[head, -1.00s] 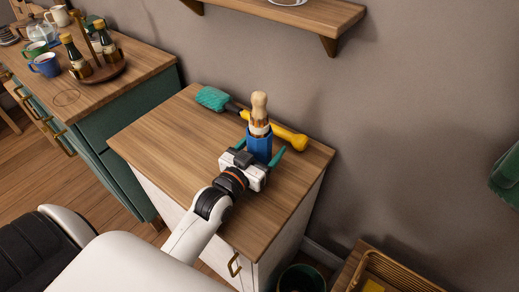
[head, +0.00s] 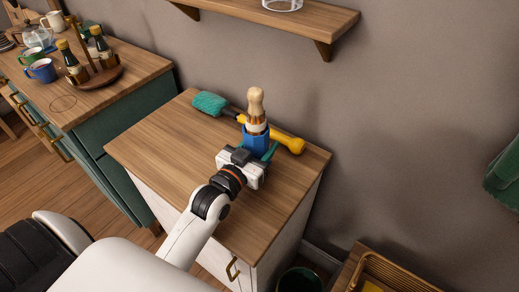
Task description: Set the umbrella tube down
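The umbrella tube (head: 256,136) is a blue upright cylinder with a white and orange band and a light wooden knob on top. It is above the wooden top of the white cabinet (head: 165,152), near the back wall. My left gripper (head: 257,150) reaches it from the front, with teal fingers on both sides, and appears shut on it. The tube's lower end is hidden behind the white gripper body, so any gap under it cannot be seen. My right gripper is not in view.
A teal-headed brush with a yellow handle (head: 289,143) lies just behind the tube. The cabinet top's left and front are clear. A green cabinet (head: 120,165) at the left holds mugs and bottles. A shelf (head: 300,17) is on the wall above.

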